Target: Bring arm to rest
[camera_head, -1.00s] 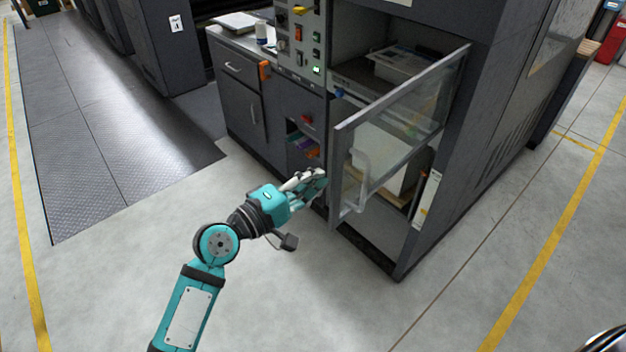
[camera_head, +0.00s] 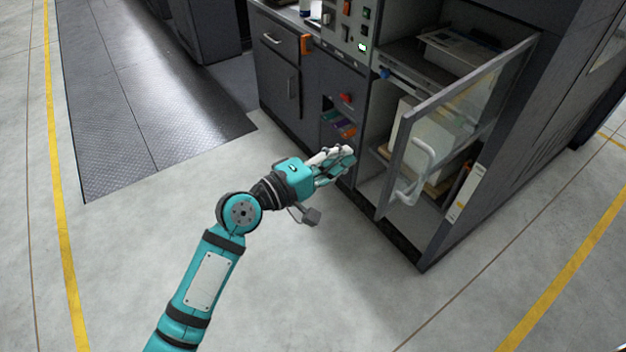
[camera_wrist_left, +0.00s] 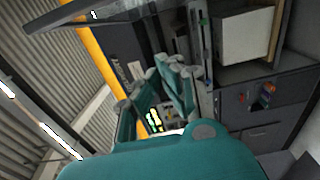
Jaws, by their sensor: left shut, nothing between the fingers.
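My left arm (camera_head: 205,275) reaches in from the bottom left in the head view. Its teal and grey left gripper (camera_head: 342,163) is shut and empty. It appears in front of the dark cabinet, left of the open glass door (camera_head: 455,125) with its pale handle (camera_head: 418,170). I cannot tell its exact gap to the cabinet. In the left wrist view the same gripper (camera_wrist_left: 158,90) shows its fingers close together, with the cabinet beyond. My right gripper is in neither view.
The cabinet's open lower bay holds a pale box (camera_wrist_left: 245,38). A small cubby with coloured items (camera_head: 338,125) is beside the gripper. A control panel (camera_head: 350,25) with buttons is above. The grey floor (camera_head: 110,265) at left is clear, beside a metal floor plate (camera_head: 150,110).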

